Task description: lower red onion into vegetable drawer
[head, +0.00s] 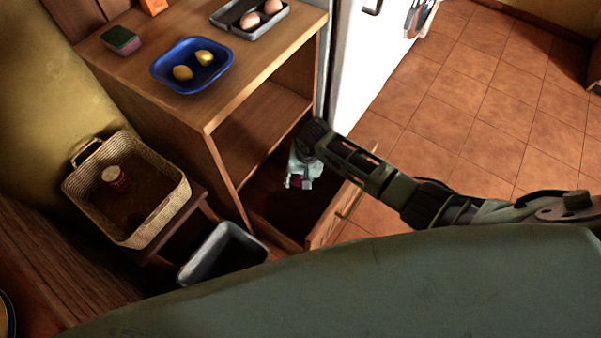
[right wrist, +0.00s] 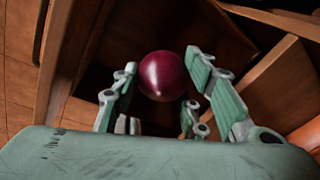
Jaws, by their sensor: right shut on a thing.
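The red onion (right wrist: 163,76) is round, dark red and glossy. In the right wrist view it sits between the fingers of my right gripper (right wrist: 160,90), which is shut on it. In the head view my right gripper (head: 300,181) reaches down inside the open wooden drawer (head: 270,222) at the bottom of the cabinet, and only a bit of the onion shows there. I cannot tell whether the onion touches the drawer floor. My left gripper is not in view.
The drawer front (head: 345,212) and cabinet side (head: 213,165) bound the space around my right gripper. Above are a blue tray (head: 165,80) with two yellow items and a grey tray (head: 236,30) with eggs. A wicker basket (head: 88,205) and a grey bin (head: 205,257) stand left.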

